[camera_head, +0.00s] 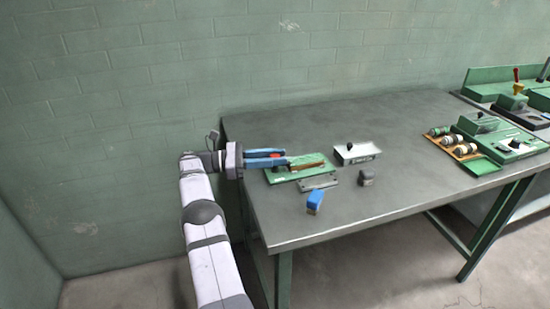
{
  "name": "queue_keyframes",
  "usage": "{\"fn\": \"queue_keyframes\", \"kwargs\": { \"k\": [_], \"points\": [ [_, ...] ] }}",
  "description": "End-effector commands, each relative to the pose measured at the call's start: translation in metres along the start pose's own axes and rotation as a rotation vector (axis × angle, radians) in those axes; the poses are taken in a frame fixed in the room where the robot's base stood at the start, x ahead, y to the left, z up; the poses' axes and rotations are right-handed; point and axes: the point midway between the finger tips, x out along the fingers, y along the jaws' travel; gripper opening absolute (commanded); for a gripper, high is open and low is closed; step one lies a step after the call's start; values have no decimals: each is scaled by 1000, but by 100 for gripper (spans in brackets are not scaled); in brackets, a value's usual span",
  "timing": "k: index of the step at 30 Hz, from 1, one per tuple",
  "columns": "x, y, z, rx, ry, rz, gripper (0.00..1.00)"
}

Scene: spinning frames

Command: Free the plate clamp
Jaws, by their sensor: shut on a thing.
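A green base plate (303,173) lies near the left end of the table, with a brown strip (308,163) along its top; it looks like the plate clamp. My gripper (284,159) reaches in from the left over this base, its blue fingers almost level. A small red part (275,155) shows at the fingers, and the gripper is shut on it as far as I can tell. The fingers hide part of the base behind them. A flat grey plate (318,183) with small dark marks lies just in front of the base.
A white box with a black knob (357,153) stands behind. Green fixtures (500,137) and an orange rack of rollers (453,146) occupy the right. The table's middle is clear.

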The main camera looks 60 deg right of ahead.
Motion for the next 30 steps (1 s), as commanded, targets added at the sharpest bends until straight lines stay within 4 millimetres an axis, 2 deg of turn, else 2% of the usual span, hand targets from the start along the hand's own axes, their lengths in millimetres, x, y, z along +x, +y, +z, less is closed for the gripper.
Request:
{"fn": "queue_keyframes", "kwargs": {
  "k": [11,12,14,24,30],
  "points": [
    [-1,1,4,7,-1,0,3],
    [-1,1,4,8,-1,0,30],
    [-1,1,4,8,-1,-1,44],
    [0,0,2,4,0,-5,44],
    [0,0,17,7,1,-5,44]
  ]
}}
